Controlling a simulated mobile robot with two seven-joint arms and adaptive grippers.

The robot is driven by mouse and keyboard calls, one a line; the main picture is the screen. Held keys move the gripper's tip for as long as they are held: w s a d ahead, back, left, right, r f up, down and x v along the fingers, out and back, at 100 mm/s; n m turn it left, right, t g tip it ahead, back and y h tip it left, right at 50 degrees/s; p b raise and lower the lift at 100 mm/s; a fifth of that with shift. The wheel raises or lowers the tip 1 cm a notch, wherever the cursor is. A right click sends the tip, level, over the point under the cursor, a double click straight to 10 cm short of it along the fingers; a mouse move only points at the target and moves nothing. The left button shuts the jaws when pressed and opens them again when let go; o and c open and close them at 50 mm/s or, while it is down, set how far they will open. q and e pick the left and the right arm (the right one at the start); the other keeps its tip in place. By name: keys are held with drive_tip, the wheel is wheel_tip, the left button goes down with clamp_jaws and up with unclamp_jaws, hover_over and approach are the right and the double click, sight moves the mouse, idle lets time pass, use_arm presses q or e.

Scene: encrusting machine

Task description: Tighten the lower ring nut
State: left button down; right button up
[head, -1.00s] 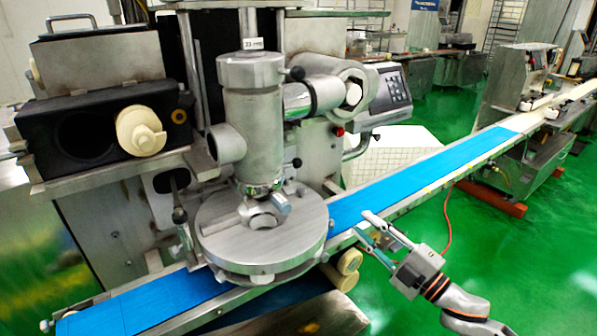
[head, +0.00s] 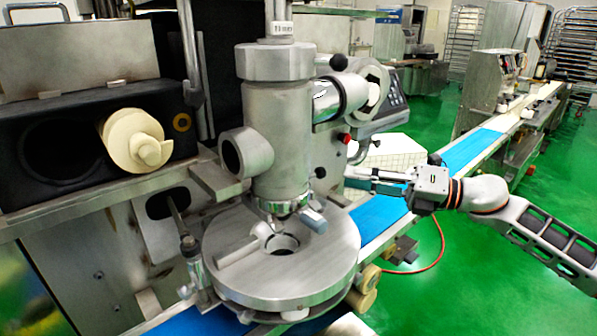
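The lower ring nut (head: 286,208) appears as a narrow metal band at the foot of the upright grey cylinder (head: 278,140), just above the round disc (head: 282,262). A short light-grey handle (head: 314,220) sticks out from it toward the lower right. My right gripper (head: 346,176) is to the right of the cylinder, higher in the picture than the nut. Its fingers point left, look apart and hold nothing; in the picture it is clear of the handle. My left gripper is not in view.
A side pipe with a large nut (head: 372,85) and a control panel (head: 390,95) stand above and behind my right gripper. A blue conveyor (head: 382,212) runs behind the disc. Green floor is free at right.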

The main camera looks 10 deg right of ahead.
sight(320, 172)
drive_tip(key=x, duration=0.8)
drive_tip(key=shift+w+a+p, duration=0.15)
drive_tip(key=shift+p, duration=0.25)
drive_tip(key=shift+c, duration=0.3)
clamp_jaws()
